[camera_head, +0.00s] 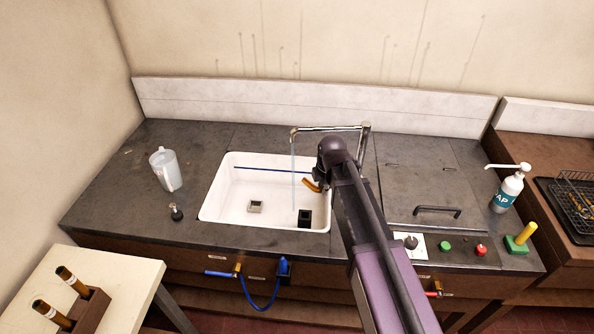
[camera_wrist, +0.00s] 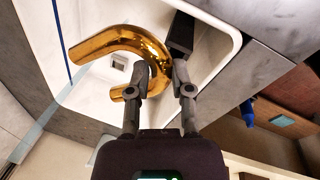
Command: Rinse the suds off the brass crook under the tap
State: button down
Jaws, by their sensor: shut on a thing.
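The brass crook (camera_head: 311,185) is a shiny, curved golden tube over the white sink (camera_head: 226,212). In the wrist view the crook (camera_wrist: 122,41) bends across the upper left, and I see no foam on the side that shows. My gripper (camera_wrist: 166,72) is shut on it near the bend; in the head view my gripper (camera_head: 321,179) is partly hidden by my arm. The chrome tap (camera_head: 330,128) arches over the sink. A thin pale-blue stream (camera_head: 293,165) falls from its spout, just left of the crook; they look apart.
A small black block (camera_head: 305,218) and a drain (camera_head: 255,206) are in the sink. A white jug (camera_head: 165,169) stands left on the grey counter (camera_head: 110,200). A soap bottle (camera_head: 508,188) and panel buttons (camera_head: 445,246) are at right. A blue hose (camera_head: 262,304) hangs in front.

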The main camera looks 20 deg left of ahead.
jog(key=shift+s+d+r+p, duration=0.4)
jog(key=shift+d+r+p, duration=0.2)
jog(key=shift+d+r, duration=0.15)
jog(key=shift+s+d+r+p, duration=0.35)
jog(key=shift+d+r+p, duration=0.3)
jog(key=shift+d, duration=0.15)
